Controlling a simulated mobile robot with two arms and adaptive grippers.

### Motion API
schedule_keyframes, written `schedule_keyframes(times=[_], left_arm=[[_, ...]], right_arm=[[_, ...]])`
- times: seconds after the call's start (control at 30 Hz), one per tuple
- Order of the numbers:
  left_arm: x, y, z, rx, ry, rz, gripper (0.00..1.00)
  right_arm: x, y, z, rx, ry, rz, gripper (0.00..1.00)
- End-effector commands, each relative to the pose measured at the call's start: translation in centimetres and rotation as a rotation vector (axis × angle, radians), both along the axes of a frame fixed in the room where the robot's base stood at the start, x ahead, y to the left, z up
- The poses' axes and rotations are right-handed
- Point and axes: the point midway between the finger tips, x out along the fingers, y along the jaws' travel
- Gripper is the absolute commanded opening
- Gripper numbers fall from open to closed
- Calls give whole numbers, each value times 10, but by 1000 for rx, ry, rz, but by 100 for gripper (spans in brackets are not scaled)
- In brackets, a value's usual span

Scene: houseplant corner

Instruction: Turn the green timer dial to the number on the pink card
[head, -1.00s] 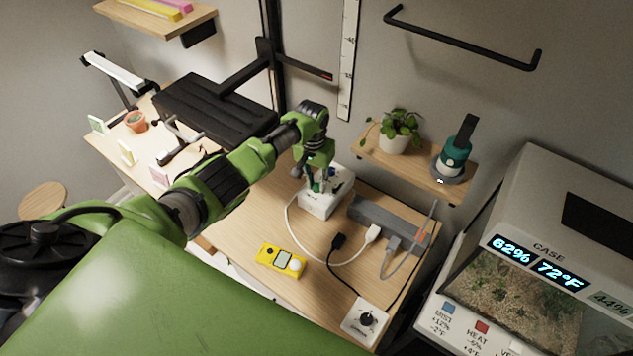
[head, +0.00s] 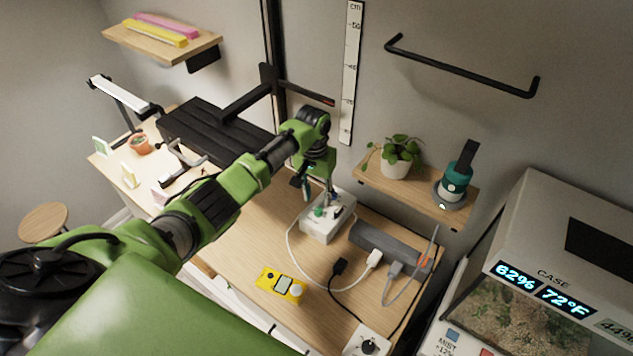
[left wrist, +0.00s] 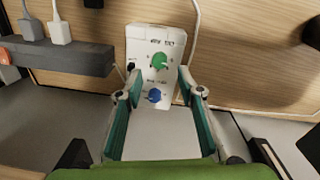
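The white timer box (head: 322,228) stands on the wooden desk, with a green dial (head: 318,211) on its top. In the left wrist view the green dial (left wrist: 158,61) sits above a blue dial (left wrist: 154,96); the print is too small to read. My left gripper (head: 320,193) is just above the box, fingers pointing down. In the wrist view its fingers (left wrist: 155,88) are spread apart with nothing between them, and the green dial lies beyond the tips. The pink card (head: 160,193) stands at the desk's left, partly behind my arm; its number is unreadable. My right gripper is out of view.
A grey power strip (head: 378,246) with plugs and cables lies right of the box. A yellow device (head: 281,285) lies in front. A shelf (head: 420,190) with a potted plant (head: 398,152) and a teal device (head: 457,172) is at the right. Yellow (head: 129,174) and green (head: 100,146) cards stand left.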

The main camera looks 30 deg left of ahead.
Motion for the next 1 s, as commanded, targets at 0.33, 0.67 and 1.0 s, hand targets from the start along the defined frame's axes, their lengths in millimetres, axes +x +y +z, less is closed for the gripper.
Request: schedule_keyframes(times=[0.33,0.67,1.0], left_arm=[[1,3,59,1,-2,2,35],[0,4,66,0,0,2,35],[0,3,65,0,0,1,35]], right_arm=[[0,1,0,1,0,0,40],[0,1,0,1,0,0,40],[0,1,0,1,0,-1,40]])
